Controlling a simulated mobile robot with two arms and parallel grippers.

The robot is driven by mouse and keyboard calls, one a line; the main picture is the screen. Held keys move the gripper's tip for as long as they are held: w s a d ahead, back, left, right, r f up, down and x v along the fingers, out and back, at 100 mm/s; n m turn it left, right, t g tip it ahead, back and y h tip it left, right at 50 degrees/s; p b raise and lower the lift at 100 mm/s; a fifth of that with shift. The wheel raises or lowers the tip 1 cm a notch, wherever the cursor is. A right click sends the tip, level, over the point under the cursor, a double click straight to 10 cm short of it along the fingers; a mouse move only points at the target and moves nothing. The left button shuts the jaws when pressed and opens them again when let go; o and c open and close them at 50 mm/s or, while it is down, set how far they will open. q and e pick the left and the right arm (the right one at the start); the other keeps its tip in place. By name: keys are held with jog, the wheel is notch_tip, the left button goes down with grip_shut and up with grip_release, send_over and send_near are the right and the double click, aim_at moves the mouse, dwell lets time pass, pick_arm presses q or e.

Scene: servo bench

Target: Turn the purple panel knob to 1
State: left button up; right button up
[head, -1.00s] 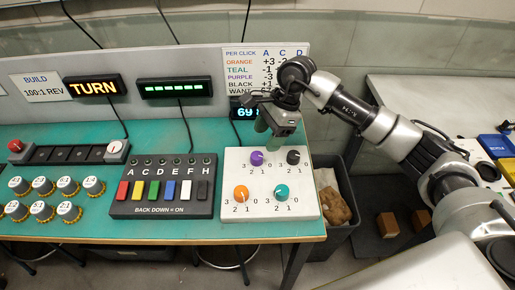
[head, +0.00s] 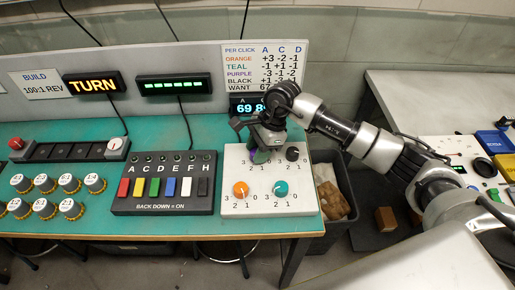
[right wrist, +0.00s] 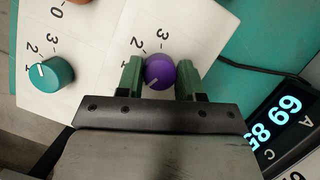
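The purple knob (head: 262,157) is at the back left of the white panel (head: 307,207), partly hidden by my right gripper (head: 264,150) in the head view. In the right wrist view the purple knob (right wrist: 160,71) sits between the two green fingers of my right gripper (right wrist: 160,78). The fingers stand apart, one on each side and very close to it; I cannot tell whether they touch. The knob's white line points to the lower left there. My left gripper is not in view.
The black knob (head: 293,154), orange knob (head: 240,189) and teal knob (head: 281,188) share the panel. A lit display (head: 256,107) stands close behind my gripper, below the per-click chart (head: 265,65). The lettered switch box (head: 164,184) is left of the panel.

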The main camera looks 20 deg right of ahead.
jog(key=shift+c, duration=1)
jog(key=shift+m, duration=0.3)
jog(key=shift+m+t+b, duration=0.5)
jog(key=shift+m+b, duration=0.3)
jog(key=shift+m, duration=0.1)
jog(key=m+t+b, duration=0.1)
jog(key=m+b, duration=0.1)
jog(key=m, duration=0.2)
jog(key=shift+h, duration=0.3)
jog(key=shift+s+m+t+b, duration=0.1)
jog(key=shift+m+t+b, duration=0.45)
jog(key=shift+m, duration=0.55)
jog(key=o, duration=0.9)
jog(key=shift+h, duration=0.3)
